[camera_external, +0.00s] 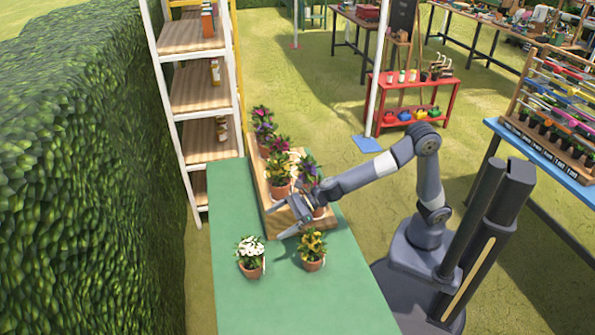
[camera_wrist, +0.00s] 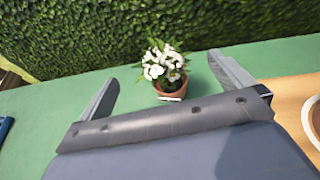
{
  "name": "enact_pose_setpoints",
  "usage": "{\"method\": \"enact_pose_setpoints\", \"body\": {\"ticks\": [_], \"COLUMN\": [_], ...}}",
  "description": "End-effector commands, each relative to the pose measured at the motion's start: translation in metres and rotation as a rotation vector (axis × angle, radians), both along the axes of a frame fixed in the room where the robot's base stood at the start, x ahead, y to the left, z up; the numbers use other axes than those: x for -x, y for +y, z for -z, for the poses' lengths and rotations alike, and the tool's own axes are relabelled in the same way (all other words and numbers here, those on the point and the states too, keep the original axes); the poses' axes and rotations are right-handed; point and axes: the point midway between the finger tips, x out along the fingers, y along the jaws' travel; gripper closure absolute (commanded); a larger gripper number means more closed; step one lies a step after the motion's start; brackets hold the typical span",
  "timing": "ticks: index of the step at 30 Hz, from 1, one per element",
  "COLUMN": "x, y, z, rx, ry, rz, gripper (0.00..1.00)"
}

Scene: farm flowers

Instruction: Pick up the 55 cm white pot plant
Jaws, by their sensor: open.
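A plant with white flowers (camera_external: 250,247) stands upright in a small terracotta pot on the green table, left of the yellow-flowered plant. In the wrist view the white plant (camera_wrist: 165,66) is ahead, between the two fingers and apart from both. A small pale strip, too small to read, shows at its pot. My gripper (camera_external: 273,221) is open and empty, beside the wooden stand and behind the white plant in the outside view.
A plant with yellow flowers (camera_external: 313,243) stands close to the right. The green table (camera_external: 275,310) is clear in front. A hedge (camera_external: 90,170) runs along the left.

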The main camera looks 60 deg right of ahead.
Motion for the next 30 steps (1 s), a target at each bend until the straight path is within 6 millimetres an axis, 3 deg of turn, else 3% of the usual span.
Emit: {"method": "enact_pose_setpoints", "body": {"ticks": [15,20,30], "x": [0.0,-0.002,-0.025], "y": [0.0,0.003,0.034], "z": [0.098,0.11,0.126], "rx": [0.001,-0.001,0.001], "ry": [0.005,0.0,-0.001], "rz": [-0.002,-0.001,-0.002], "gripper": [0.0,0.0,0.0]}}
